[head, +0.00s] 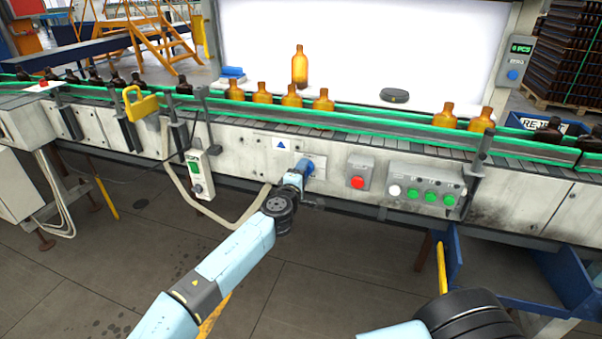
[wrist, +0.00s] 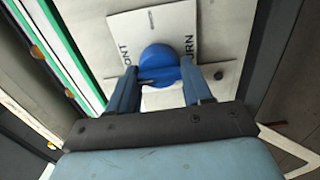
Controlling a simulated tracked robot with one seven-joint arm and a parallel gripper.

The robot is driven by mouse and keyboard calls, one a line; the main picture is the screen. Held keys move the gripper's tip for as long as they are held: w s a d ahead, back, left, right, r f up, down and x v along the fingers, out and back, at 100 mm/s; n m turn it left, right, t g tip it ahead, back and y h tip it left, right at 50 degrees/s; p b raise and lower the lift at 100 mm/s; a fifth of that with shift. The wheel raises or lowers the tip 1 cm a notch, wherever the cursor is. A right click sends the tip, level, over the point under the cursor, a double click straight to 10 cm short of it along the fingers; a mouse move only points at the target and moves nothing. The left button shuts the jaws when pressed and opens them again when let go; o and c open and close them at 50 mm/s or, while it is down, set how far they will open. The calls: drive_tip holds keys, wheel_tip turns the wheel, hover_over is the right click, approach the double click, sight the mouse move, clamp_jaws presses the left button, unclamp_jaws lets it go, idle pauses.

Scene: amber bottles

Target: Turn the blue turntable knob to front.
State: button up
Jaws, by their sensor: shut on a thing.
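The blue turntable knob (wrist: 160,66) sits on a white plate (wrist: 190,20) in the wrist view. The plate carries lettering; "ONT" shows at left and "URN" at right, each partly hidden. My gripper (wrist: 160,82) has its two blue fingers on either side of the knob, shut on it. In the head view my gripper (head: 299,172) reaches the conveyor's front panel, and the blue knob (head: 306,167) shows just beyond it. A dark pointer mark on the knob is partly visible, but its exact direction is hard to tell.
A red button (head: 358,183) and a box of green buttons (head: 425,197) sit right of the knob. Amber bottles (head: 291,97) stand on the conveyor; one stands higher before the white lit panel (head: 420,50).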

drive_tip(key=shift+w+a, duration=0.1)
drive_tip(key=shift+a, duration=0.35)
drive_tip(key=o, duration=0.9)
drive_tip(key=shift+o, duration=0.6)
drive_tip(key=shift+d, duration=0.2)
drive_tip(key=v, duration=1.3)
drive_tip(key=shift+s, duration=0.4)
drive_tip(key=shift+f, duration=0.1)
